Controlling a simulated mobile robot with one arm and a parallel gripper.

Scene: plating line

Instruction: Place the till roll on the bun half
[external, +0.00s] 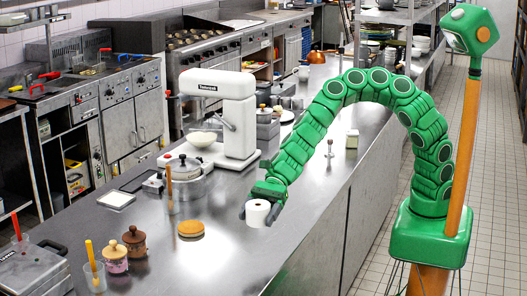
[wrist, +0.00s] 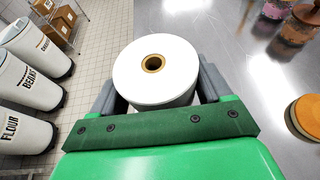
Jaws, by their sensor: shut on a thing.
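The till roll (external: 258,214) is a white roll with a dark core hole. My gripper (external: 262,203) is shut on it near the counter's right edge, and the roll looks upright; I cannot tell whether it clears the counter. In the wrist view the till roll (wrist: 155,75) sits between the two grey fingers of my gripper (wrist: 156,90), its brown core facing the camera. The bun half (external: 191,229) is a round golden-brown disc lying on the counter, to the left of the roll and apart from it. In the wrist view the bun half (wrist: 308,115) shows at the right edge, partly cut off.
Two lidded jars, one brown (external: 134,240) and one pink (external: 115,257), stand left of the bun half. A white stand mixer (external: 238,120) stands behind. The steel counter (external: 215,262) is clear between roll and bun. Flour bins (wrist: 22,130) stand on the floor.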

